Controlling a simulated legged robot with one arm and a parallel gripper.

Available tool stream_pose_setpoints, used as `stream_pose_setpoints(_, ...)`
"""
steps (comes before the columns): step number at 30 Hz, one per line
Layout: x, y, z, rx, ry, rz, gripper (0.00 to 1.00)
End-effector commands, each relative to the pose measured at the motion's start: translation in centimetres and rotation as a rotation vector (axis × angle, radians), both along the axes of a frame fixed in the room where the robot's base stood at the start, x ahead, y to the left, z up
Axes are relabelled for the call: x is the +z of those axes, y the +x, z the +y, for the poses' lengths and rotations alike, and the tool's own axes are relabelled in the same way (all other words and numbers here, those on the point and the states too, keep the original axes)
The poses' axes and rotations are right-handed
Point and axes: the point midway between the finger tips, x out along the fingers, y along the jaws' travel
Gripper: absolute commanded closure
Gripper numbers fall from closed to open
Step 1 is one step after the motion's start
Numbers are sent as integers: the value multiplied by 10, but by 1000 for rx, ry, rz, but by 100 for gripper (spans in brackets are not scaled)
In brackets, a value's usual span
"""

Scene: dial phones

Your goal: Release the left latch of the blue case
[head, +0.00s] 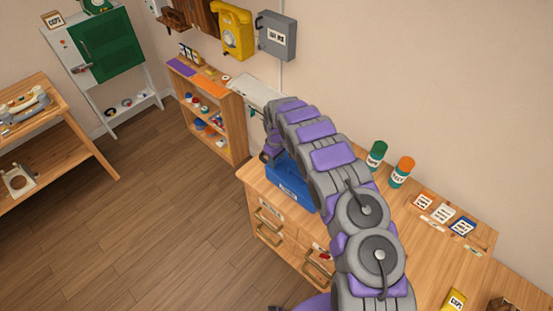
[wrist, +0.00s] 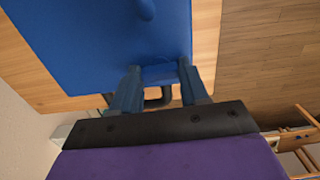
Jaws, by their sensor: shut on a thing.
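The blue case (head: 287,190) sits on the wooden cabinet top in the head view, partly hidden by my arm. In the wrist view the blue case (wrist: 95,35) fills the upper left, with a small round blue bump on its face. My gripper (wrist: 160,76) is at the case's edge, one finger on each side of a blue latch-like piece (wrist: 160,74), and is shut on it. A dark curved handle (wrist: 165,98) shows just beyond, between the fingers. In the head view the fingertips are hidden behind my arm. I cannot tell whether the latch is released.
A green can (head: 376,155) and an orange-topped can (head: 402,172) stand on the cabinet top to the right, with several cards beyond. Cabinet drawers with handles (head: 268,218) face the open floor. A low shelf (head: 208,115) stands behind, and a yellow phone (head: 233,30) hangs above.

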Motion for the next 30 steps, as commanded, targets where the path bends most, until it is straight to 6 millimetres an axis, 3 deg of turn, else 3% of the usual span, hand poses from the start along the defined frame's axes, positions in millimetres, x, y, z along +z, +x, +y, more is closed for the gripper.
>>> stream_pose_setpoints(6,0,0,0,1,-1,1,86)
stream_pose_setpoints(7,0,0,0,1,-1,1,54)
stream_pose_setpoints(15,0,0,0,0,-1,1,30)
stream_pose_setpoints(24,4,0,0,0,-1,-1,30)
stream_pose_setpoints(30,32,1,0,0,-1,-3,30)
